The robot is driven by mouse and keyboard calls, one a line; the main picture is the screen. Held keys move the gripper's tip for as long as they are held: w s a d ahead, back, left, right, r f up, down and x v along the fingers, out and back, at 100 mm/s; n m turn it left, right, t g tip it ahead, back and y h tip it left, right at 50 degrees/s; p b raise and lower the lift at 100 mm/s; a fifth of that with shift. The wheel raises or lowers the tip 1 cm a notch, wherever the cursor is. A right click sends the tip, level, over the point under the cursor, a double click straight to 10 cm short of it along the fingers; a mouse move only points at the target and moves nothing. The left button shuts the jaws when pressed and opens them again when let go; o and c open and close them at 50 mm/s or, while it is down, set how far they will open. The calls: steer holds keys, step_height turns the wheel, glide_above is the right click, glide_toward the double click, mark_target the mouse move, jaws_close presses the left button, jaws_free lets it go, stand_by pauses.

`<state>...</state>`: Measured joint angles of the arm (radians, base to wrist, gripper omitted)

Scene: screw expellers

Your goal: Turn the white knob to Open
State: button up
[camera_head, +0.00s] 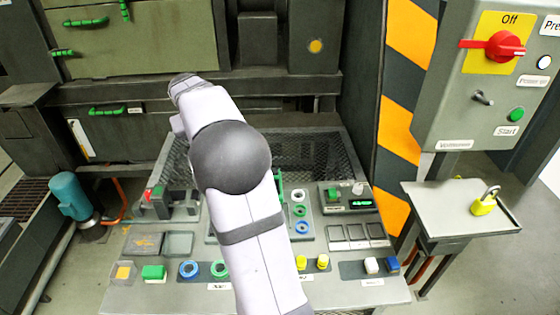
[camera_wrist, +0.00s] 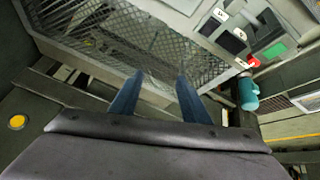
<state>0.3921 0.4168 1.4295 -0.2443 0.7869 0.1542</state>
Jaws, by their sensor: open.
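A small pale knob (camera_head: 358,188) sits at the upper right of a dark control box with a green display, on the right side of the bench. It looks like the white knob, but it is too small to read any Open mark or its setting. My gripper (camera_wrist: 160,75) shows in the wrist view with two blue fingers apart and nothing between them. It points toward the wire mesh and is not at the pale knob. In the head view my arm crosses the middle of the bench, and my fingers cannot be made out. No white knob is clear in the wrist view.
The mesh tray (camera_head: 315,150) lies behind the bench panels. Several rings, buttons and blocks cover the bench front. A grey switch box with a red Off knob (camera_head: 505,45) stands at the right, above a side shelf (camera_head: 442,205) with a yellow padlock (camera_head: 484,203).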

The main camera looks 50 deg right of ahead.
steer(key=s+d+m+g+p, duration=0.1)
steer(key=s+d+m, duration=0.2)
steer(key=s+d, duration=0.35)
steer(key=m+g+p, duration=0.5)
steer(key=m+p, duration=0.1)
steer(key=m, duration=0.5)
glide_toward(359, 186)
steer(key=shift+p+x, duration=0.85)
steer(key=shift+x, duration=3.25)
steer(key=c, duration=1)
